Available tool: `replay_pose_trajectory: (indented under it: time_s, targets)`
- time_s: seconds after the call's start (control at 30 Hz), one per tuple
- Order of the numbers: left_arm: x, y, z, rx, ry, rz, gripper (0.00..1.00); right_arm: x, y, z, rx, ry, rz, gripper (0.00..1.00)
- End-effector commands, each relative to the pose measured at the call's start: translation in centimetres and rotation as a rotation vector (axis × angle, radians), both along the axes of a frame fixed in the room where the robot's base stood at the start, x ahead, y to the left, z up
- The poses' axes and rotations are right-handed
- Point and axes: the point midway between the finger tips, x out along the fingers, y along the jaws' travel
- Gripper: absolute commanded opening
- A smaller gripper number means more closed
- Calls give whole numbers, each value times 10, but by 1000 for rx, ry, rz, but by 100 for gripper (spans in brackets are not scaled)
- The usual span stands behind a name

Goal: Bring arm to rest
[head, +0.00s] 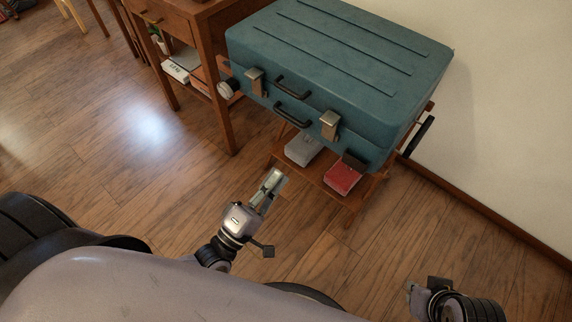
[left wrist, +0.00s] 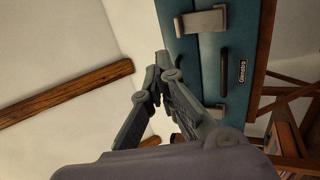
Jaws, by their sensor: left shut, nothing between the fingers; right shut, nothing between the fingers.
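My left gripper (head: 271,181) is shut and empty, in the middle of the head view, over the floor in front of the suitcase stand. In the left wrist view its fingertips (left wrist: 159,62) meet, and the teal suitcase shows behind them. My right gripper (head: 413,290) is at the lower right of the head view, low over the floor and apart from the furniture. It is shut and empty, though it is small and partly hidden by its own wrist.
A teal suitcase (head: 340,70), closed, lies on a wooden stand; its lower shelf (head: 318,177) holds a red box (head: 342,177) and a grey one (head: 303,149). A wooden side table (head: 214,60) stands to its left. A white wall (head: 500,120) is at right.

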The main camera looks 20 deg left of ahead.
Motion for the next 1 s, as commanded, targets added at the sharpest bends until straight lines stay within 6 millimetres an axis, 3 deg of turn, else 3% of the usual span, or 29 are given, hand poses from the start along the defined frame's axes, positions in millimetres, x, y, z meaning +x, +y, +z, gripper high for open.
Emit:
replay_pose_trajectory:
  time_s: [0.2,0.77,0.87,1.0]
  targets:
    - [-10,4,1,0,-1,-1,0,0,0,0,0,1,0,0]
    - [-9,2,0,6,1,-1,0,-1,0,-1,2,3,0,0]
    - [-5,-8,-1,56,19,-10,0,-1,0,-1,2,3,0,0]
    - [4,-36,-7,235,76,-41,0,-1,0,-1,2,3,0,0]
